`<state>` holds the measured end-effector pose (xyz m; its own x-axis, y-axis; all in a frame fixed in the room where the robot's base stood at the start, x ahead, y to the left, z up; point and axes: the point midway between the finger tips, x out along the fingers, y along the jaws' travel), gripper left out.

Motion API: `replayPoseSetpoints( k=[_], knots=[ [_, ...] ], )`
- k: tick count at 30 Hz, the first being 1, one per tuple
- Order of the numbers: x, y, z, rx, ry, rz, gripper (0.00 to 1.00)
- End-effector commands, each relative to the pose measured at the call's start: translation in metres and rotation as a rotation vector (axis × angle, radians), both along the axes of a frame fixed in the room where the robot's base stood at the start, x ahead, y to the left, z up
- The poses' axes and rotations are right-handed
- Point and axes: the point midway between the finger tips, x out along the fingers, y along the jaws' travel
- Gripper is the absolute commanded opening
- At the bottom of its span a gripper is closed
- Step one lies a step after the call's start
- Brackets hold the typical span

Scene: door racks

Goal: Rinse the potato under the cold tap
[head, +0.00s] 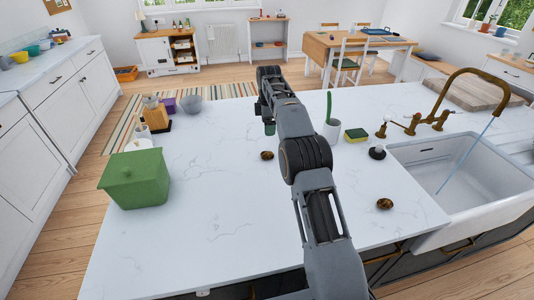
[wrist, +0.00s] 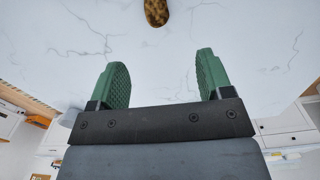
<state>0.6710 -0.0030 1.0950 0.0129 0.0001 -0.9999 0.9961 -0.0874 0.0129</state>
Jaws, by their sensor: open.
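Two small brown mottled lumps that look like potatoes lie on the white worktop. One potato (head: 267,155) is near my gripper, and the other lump (head: 384,204) is closer to the sink. One brown mottled lump (wrist: 156,12) shows at the top edge of the wrist view, beyond the fingertips. My gripper (wrist: 160,80) has green pads spread wide apart with nothing between them. In the head view its fingers (head: 270,129) are mostly hidden by my arm. The brass tap (head: 468,72) arches over the white sink (head: 420,150), and a thin blue stream (head: 468,150) falls from its spout.
A sponge (head: 356,135), a white pot with a green brush (head: 331,130) and a small dark-topped item (head: 377,153) stand between my arm and the sink. The worktop's middle left is clear.

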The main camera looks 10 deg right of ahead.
Motion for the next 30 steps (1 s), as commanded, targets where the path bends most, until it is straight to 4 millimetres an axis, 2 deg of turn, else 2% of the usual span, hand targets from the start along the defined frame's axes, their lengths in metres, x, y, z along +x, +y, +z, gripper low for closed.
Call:
replayPoseSetpoints(
  k=[5, 15, 18, 26, 30],
  knots=[
    [0.007, -0.001, -0.015, -0.001, 0.014, 0.067, 0.73],
    [0.008, -0.001, -0.072, -0.001, 0.017, 0.083, 0.73],
    [0.008, -0.001, -0.084, -0.001, 0.016, 0.082, 0.73],
    [0.008, -0.001, -0.099, -0.001, 0.014, 0.081, 0.73],
    [0.009, -0.004, -0.115, -0.001, 0.017, 0.081, 0.73]
  ],
)
